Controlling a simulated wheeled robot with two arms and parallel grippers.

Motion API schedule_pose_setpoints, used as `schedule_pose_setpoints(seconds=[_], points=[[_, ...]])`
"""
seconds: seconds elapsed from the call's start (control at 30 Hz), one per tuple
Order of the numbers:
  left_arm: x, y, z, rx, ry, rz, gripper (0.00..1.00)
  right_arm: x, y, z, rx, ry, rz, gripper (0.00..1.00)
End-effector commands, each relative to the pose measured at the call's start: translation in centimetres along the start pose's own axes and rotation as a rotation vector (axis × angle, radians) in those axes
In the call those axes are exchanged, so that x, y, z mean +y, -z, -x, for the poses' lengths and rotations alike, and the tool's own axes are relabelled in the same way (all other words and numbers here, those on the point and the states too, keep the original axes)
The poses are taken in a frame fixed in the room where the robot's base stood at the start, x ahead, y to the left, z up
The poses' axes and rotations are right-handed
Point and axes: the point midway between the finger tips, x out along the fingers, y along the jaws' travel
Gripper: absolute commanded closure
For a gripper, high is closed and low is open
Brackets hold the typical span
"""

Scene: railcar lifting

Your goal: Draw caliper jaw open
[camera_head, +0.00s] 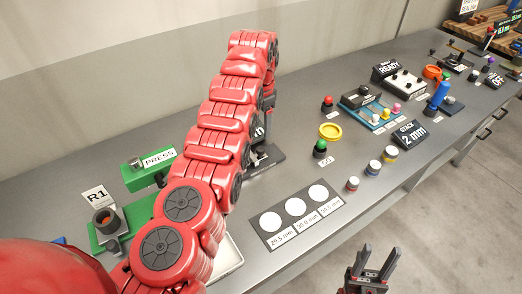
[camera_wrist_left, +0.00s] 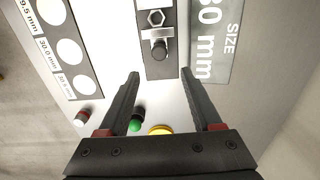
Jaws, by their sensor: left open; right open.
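In the left wrist view my left gripper (camera_wrist_left: 160,74) is open and empty. Its two dark fingers point toward a dark caliper base (camera_wrist_left: 157,70) that carries a hex-shaped metal piece (camera_wrist_left: 155,18) and a round dark knob on a metal block (camera_wrist_left: 159,50). The knob lies just beyond the fingertips, between their lines, with no visible contact. A panel reading SIZE 30 mm (camera_wrist_left: 212,42) stands beside the base. In the head view the caliper base (camera_head: 268,158) shows only partly behind my red left arm, which hides most of the left gripper. My right gripper (camera_head: 377,258) is open and empty at the front.
A card with three white discs (camera_head: 296,211) lies in front of the caliper. A green-topped button (camera_head: 320,149), a yellow ring (camera_head: 330,131) and several small capped cylinders stand to the right. A green press (camera_head: 150,173) is at the left. Bare bench lies around the card.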

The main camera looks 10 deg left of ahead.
Motion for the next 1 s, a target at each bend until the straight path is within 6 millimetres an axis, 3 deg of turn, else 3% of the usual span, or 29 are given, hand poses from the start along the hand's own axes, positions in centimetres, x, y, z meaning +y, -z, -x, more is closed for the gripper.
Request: schedule_pose_setpoints(seconds=[0.33, 0.5, 0.9, 1.0], points=[[0.0, -0.3, -6.5, -0.007, 0.000, 0.001, 0.34, 0.1, 0.4, -2.4, -0.001, 0.000, 0.000, 0.50], [-0.1, -0.2, -8.4, -0.004, 0.001, 0.001, 0.34, 0.1, 0.4, -2.5, -0.001, 0.000, 0.000, 0.50], [-0.1, -0.2, -9.2, -0.002, 0.002, 0.002, 0.34, 0.1, 0.4, -2.5, -0.001, 0.000, 0.000, 0.50], [-0.1, -0.2, -9.2, -0.002, 0.002, 0.002, 0.50, 0.1, 0.4, -2.5, -0.001, 0.000, 0.000, 0.50]])
